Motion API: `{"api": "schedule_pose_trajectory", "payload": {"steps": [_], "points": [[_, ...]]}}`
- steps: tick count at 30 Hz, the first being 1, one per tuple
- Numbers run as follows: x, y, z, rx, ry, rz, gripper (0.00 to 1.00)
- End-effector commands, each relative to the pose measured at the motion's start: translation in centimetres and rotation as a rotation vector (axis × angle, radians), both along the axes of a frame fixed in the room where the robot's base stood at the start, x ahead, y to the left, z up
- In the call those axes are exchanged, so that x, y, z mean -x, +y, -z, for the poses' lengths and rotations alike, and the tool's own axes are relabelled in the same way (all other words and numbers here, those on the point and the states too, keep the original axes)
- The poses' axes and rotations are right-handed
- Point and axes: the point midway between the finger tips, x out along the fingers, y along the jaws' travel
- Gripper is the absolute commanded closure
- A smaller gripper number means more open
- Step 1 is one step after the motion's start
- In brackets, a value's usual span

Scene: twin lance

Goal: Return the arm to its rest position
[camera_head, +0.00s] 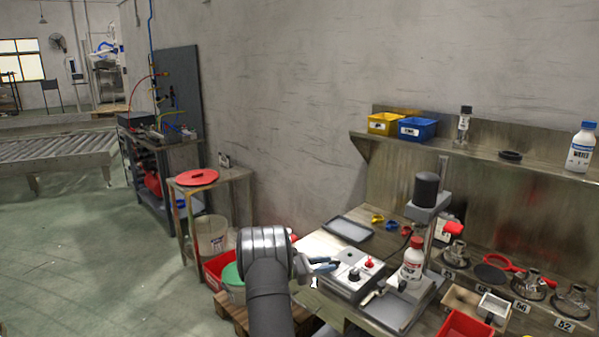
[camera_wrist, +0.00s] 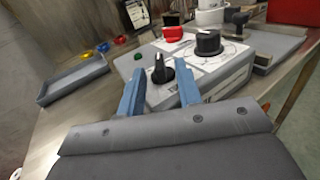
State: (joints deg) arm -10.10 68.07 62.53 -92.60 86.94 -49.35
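My arm (camera_head: 266,290) reaches up from the bottom of the head view and bends right toward the bench. My gripper (camera_head: 328,264) is at the left front part of the bench, beside a white control box (camera_head: 350,277). In the wrist view my gripper (camera_wrist: 161,76) has its two blue fingers apart with nothing held between them. The control box (camera_wrist: 215,75) with black knobs and a red knob lies beyond the fingertips. I cannot tell whether the fingers touch the box.
A grey tray (camera_head: 348,229) lies behind the box. A shelf (camera_head: 470,150) holds bins and bottles. Buckets (camera_head: 233,278) are left below. The floor (camera_head: 90,250) farther left is open.

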Motion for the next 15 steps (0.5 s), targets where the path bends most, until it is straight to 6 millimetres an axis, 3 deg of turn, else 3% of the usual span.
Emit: {"api": "schedule_pose_trajectory", "payload": {"steps": [15], "points": [[2.4, 10.0, 0.0, 0.000, -0.001, -0.004, 0.68]]}}
